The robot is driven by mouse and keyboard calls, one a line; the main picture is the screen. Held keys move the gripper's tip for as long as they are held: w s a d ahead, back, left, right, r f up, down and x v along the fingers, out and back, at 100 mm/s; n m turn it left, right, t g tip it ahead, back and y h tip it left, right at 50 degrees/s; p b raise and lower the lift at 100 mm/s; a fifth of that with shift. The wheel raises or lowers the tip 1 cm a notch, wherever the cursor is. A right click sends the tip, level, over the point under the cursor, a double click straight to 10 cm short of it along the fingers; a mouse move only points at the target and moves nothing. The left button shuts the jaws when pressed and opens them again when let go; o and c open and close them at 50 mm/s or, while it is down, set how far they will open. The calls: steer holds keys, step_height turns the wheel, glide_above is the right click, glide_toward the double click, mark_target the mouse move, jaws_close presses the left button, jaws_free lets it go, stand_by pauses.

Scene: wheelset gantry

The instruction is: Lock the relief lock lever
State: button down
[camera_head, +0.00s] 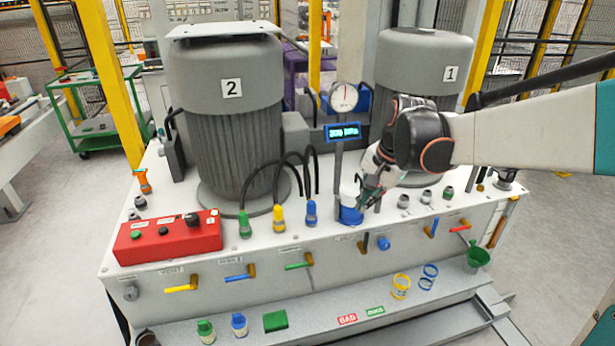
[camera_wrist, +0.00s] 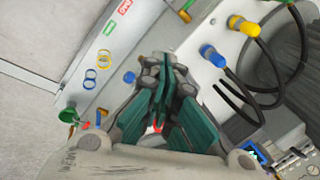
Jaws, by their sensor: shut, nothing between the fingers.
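My gripper (camera_head: 366,204) is shut and empty, in front of the white bench top near the round gauge post. In the wrist view, its dark green fingers (camera_wrist: 165,65) meet at the middle. Several levers sit on the bench's front face: yellow (camera_head: 181,289), blue (camera_head: 240,276), green (camera_head: 299,265), a small dark and orange one (camera_head: 364,242), another blue one (camera_head: 431,229) and red (camera_head: 460,228). An orange handle (camera_head: 497,232) is at the right end. Labels are too small to read, so I cannot tell which is the relief lock lever.
Two grey motors, marked 2 (camera_head: 230,120) and 1 (camera_head: 425,70), stand behind. A red control box (camera_head: 168,236) is at left.

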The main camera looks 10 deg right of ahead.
steer(key=w+d+f+m+g+p, duration=0.1)
steer(key=w+d+f+m, duration=0.3)
steer(key=d+f, duration=0.3)
steer(key=w+d+f+m+g+y+p, duration=0.1)
steer(key=w+d+f+m, duration=0.3)
steer(key=d, duration=0.7)
step_height(320, 180, down, 4)
steer(key=shift+w+d+f, duration=0.2)
steer(key=shift+w+f, duration=0.05)
steer(key=shift+w, duration=0.95)
steer(key=shift+f, duration=0.1)
steer(key=w+a+f+b, duration=0.1)
steer(key=a+f+b, duration=0.3)
steer(key=f, duration=0.5)
steer(key=shift+a+f+b, duration=0.2)
steer(key=shift+a+b, duration=0.2)
steer(key=shift+a, duration=0.8)
